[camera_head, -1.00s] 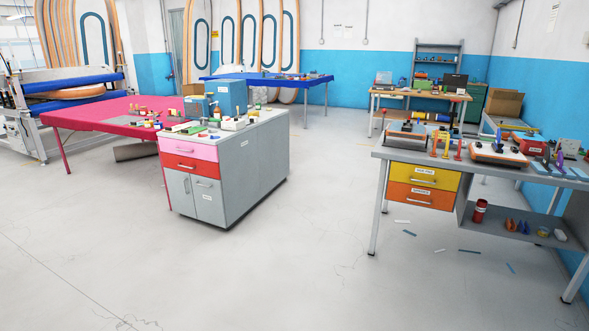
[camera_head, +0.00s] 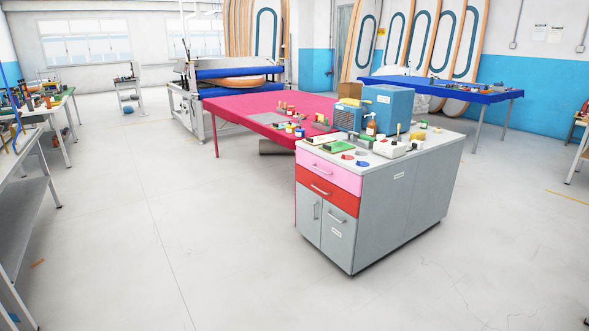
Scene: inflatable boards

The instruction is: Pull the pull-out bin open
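A grey cabinet (camera_head: 408,205) with a light worktop stands right of centre. Its front faces me and to the left, with a pink drawer (camera_head: 327,172) on top and a red drawer (camera_head: 326,192) below. Under these are two grey fronts side by side: a narrow left front (camera_head: 307,213) and a right front (camera_head: 338,240) with a small white label too small to read. All these fronts look shut. I cannot tell for certain which front is the pull-out bin. Neither of my grippers is in view.
Bottles, a blue box (camera_head: 388,108) and small parts stand on the cabinet top. A pink table (camera_head: 255,112) is behind it, a blue table (camera_head: 440,88) farther back. A grey bench (camera_head: 25,215) stands at the left edge. The floor (camera_head: 215,255) before the cabinet is clear.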

